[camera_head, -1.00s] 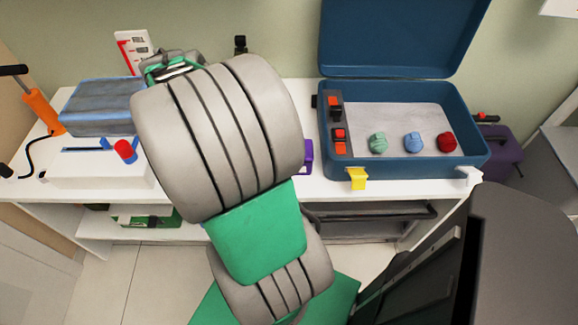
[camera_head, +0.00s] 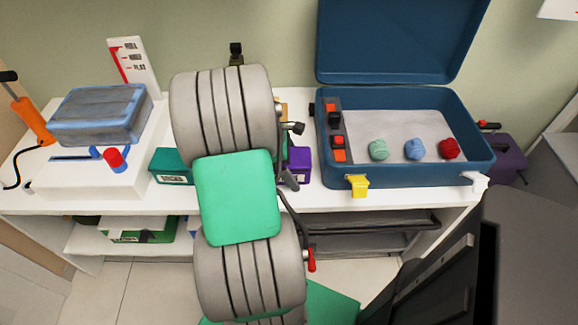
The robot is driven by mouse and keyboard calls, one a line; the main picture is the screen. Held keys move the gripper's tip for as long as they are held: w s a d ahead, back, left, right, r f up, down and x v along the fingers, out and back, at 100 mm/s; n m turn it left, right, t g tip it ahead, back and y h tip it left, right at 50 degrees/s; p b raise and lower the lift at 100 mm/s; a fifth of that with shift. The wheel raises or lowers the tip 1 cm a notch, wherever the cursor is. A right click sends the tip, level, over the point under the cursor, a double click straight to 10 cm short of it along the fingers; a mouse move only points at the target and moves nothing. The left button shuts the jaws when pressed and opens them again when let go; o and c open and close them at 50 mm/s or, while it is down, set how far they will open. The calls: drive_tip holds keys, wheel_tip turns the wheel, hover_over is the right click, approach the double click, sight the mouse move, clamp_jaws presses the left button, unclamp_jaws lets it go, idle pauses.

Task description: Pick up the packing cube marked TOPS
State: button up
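A teal box (camera_head: 172,167) with a small white label stands on the white bench, partly behind my arm. A purple box (camera_head: 299,161) stands to the right of my arm, also partly covered. A green box (camera_head: 150,235) with a pale label lies on the lower shelf at left. The lettering on these labels is too small to read, so I cannot tell which cube is marked TOPS. My own arm covers the middle of the bench. My gripper's fingers do not show; small grey parts beside the arm cannot be clearly made out.
An open blue suitcase (camera_head: 400,172) stands at right on the bench (camera_head: 235,200), holding several rolled items, with a yellow tag (camera_head: 358,186) in front. A white device (camera_head: 85,183) with a blue-grey block (camera_head: 98,113) fills the left, beside an orange-handled tool (camera_head: 33,122).

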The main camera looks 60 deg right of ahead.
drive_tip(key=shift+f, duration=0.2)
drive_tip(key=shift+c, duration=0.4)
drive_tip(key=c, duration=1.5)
